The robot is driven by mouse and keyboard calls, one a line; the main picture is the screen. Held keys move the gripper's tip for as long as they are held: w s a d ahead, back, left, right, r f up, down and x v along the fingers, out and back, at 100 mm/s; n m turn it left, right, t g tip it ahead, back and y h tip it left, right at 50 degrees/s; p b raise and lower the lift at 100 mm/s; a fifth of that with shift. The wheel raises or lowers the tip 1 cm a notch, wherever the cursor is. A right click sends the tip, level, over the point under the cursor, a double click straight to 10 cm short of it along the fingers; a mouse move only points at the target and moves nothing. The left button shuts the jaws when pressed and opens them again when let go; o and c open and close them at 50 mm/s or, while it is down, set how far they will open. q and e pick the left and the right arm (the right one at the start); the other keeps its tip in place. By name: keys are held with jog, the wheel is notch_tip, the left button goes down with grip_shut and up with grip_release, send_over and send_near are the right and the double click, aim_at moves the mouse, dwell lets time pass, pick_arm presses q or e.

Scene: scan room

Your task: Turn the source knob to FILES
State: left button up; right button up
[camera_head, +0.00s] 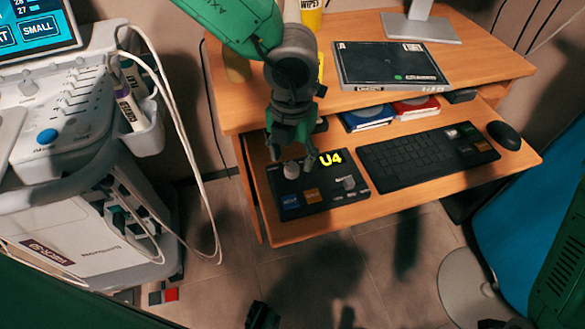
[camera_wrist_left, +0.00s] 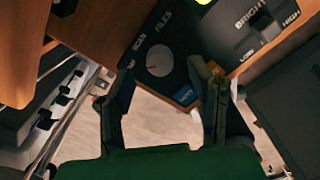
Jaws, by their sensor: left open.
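The source knob (camera_head: 291,170) is a round grey knob on the left of a black control box (camera_head: 335,199). In the left wrist view, the knob (camera_wrist_left: 159,60) has SCAN and FILES lettering beside it; a third label is partly hidden. My left gripper (camera_head: 290,150) is open just above the knob. In the wrist view its two dark fingers (camera_wrist_left: 165,72) stand on either side of the knob; contact is not clear.
The box carries a lit U4 readout (camera_head: 330,158), a brightness slider (camera_head: 348,183), a blue button (camera_head: 290,203) and an orange button (camera_head: 312,195). A keyboard (camera_head: 425,155) and mouse (camera_head: 503,135) share the shelf. A white scanner cart (camera_head: 70,215) stands left.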

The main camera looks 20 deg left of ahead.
aim_at(292, 167)
pick_arm(q)
jog(key=shift+f+b, duration=0.3)
jog(key=shift+f, duration=1.3)
